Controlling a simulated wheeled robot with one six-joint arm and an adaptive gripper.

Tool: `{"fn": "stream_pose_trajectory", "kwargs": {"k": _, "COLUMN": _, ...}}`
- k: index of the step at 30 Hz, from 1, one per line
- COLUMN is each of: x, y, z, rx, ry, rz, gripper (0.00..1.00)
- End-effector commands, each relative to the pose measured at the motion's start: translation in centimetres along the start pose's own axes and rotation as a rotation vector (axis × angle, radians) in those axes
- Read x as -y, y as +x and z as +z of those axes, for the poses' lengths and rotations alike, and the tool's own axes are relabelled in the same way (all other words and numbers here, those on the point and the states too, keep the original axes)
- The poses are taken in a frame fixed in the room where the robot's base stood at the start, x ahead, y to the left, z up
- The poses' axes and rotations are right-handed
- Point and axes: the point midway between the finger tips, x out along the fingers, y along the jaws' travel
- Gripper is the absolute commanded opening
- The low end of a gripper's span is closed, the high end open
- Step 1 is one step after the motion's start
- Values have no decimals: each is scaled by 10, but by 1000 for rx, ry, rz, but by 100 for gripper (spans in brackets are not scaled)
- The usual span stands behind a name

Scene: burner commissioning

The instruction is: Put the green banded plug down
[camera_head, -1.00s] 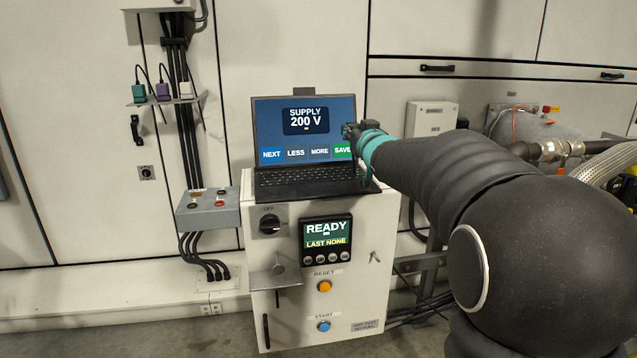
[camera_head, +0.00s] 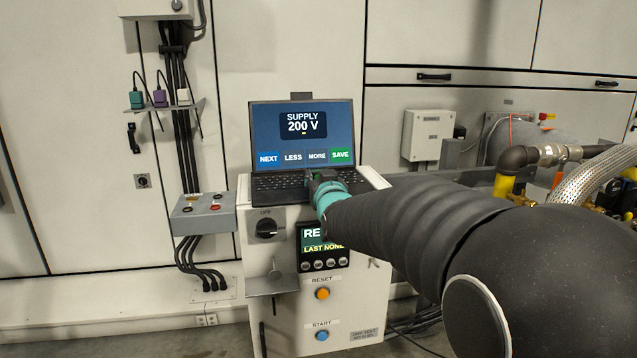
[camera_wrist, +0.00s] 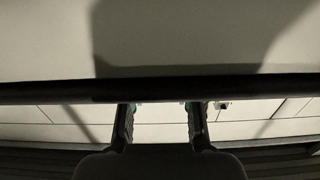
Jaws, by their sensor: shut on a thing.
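A green plug (camera_head: 137,98) stands at the left end of a small wall shelf in the head view, with a dark cord above it. Its band is too small to make out. My gripper (camera_head: 316,174) is far to its right, low over the front of the laptop keyboard. The wrist view shows my gripper's two fingers (camera_wrist: 160,106) with a gap between them and small greenish patches near the tips. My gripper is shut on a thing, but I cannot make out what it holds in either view.
A purple plug (camera_head: 160,97) and a white plug (camera_head: 183,96) share the shelf (camera_head: 170,107). The laptop (camera_head: 345,121) reads SUPPLY 200 V on a white cabinet (camera_head: 262,308). Pipework (camera_head: 585,175) stands at right.

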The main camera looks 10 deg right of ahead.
Motion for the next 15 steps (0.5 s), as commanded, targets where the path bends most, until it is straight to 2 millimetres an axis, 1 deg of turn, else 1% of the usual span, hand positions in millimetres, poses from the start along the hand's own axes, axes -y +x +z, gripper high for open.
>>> {"fn": "stream_pose_trajectory", "kwargs": {"k": 1, "x": 0, "y": 0, "z": 5, "rx": 1, "ry": 0, "rz": 0, "gripper": 0}}
{"fn": "stream_pose_trajectory", "kwargs": {"k": 3, "x": 0, "y": 0, "z": 9, "rx": -1, "ry": 0, "rz": 0, "gripper": 0}}
{"fn": "stream_pose_trajectory", "kwargs": {"k": 15, "x": 0, "y": 0, "z": 14, "rx": -2, "ry": 0, "rz": 0, "gripper": 0}}
